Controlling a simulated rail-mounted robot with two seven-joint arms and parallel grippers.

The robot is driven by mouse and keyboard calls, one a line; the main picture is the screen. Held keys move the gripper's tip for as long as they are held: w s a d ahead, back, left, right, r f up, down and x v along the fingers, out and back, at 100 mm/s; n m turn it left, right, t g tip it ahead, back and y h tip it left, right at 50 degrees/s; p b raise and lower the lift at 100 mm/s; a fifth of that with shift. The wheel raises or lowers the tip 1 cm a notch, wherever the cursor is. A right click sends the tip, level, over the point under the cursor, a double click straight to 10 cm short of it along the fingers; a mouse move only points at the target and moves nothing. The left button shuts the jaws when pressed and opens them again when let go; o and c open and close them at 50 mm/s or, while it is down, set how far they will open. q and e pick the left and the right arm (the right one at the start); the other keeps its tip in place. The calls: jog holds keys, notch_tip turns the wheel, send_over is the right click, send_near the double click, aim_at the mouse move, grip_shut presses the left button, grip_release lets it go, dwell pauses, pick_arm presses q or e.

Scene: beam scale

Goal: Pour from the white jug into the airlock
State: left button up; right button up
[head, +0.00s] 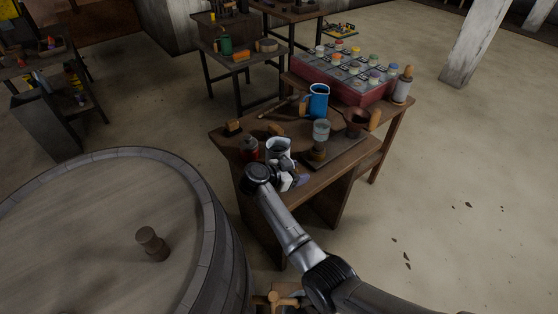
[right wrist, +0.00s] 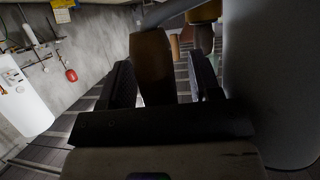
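The white jug (head: 279,146) stands upright near the front edge of the wooden table. My right gripper (head: 285,176) is at its near side, with my arm coming up from the lower right. In the right wrist view, a brown grip (right wrist: 153,65), apparently the jug's handle, lies between the two dark fingers (right wrist: 163,85). A gap shows between it and the right finger, so the gripper looks open around it. A large grey surface at right is probably the jug's body. A clear vessel (head: 321,130) over an amber base may be the airlock; I cannot tell. My left gripper is out of view.
A blue jug (head: 318,100), a brown funnel-like vessel (head: 357,120) and a dark red bottle (head: 250,149) stand on the same table (head: 226,141). A red crate (head: 310,80) of jars is behind. A large barrel (head: 90,220) with a brown bung (head: 152,243) fills the left.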

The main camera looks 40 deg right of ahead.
grip_shut()
dwell(0.3)
jog(key=shift+r, duration=0.1)
jog(key=shift+r, duration=0.5)
notch_tip(320, 180, up, 9)
jog(key=p, duration=0.1)
jog(key=shift+p, duration=0.35)
